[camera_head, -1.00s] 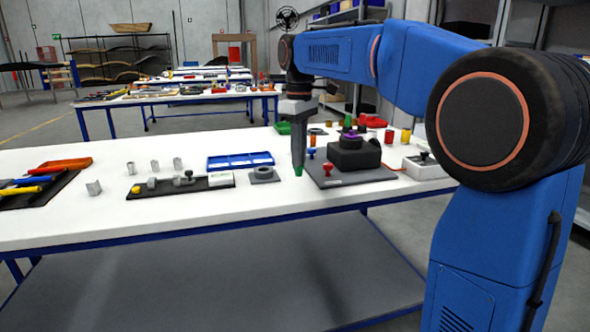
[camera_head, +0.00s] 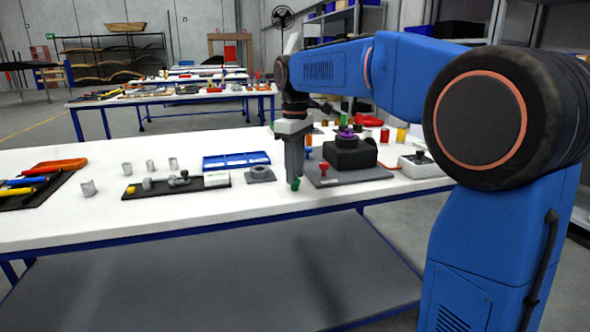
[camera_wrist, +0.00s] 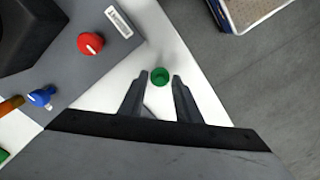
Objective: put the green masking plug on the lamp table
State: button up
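The green masking plug (camera_wrist: 160,75) is a small round cup on the bare white top of the near table (camera_head: 232,199), close to its front edge. It also shows at the tip of my gripper in the head view (camera_head: 295,184). My gripper (camera_wrist: 160,78) points down over it. Its two fingers stand apart on either side of the plug, with a narrow gap showing on each side, so it looks open. The plug's underside is hidden.
A grey board with a red knob (camera_wrist: 90,43) and a black block (camera_head: 349,154) lies right beside the plug. A blue tray (camera_head: 236,161), a grey square part (camera_head: 260,174) and a black strip of fittings lie to the left.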

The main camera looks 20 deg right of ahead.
notch_tip(320, 180, up, 12)
jog(key=shift+r, duration=0.15)
dwell(0.7)
jog(key=s+d+f+m+t, duration=0.1)
jog(key=s+d+f+m, duration=0.1)
jog(key=s+f, duration=0.7)
jog(key=s+d+f+m+t, duration=0.2)
jog(key=s+f+m, duration=0.2)
jog(key=s+f, duration=0.6)
jog(key=s+d+f+m+t, duration=0.1)
jog(key=s+d+f+m, duration=0.2)
jog(key=s+f, duration=0.6)
jog(key=s, duration=0.5)
jog(key=shift+f+t, duration=0.35)
jog(key=shift+t, duration=0.05)
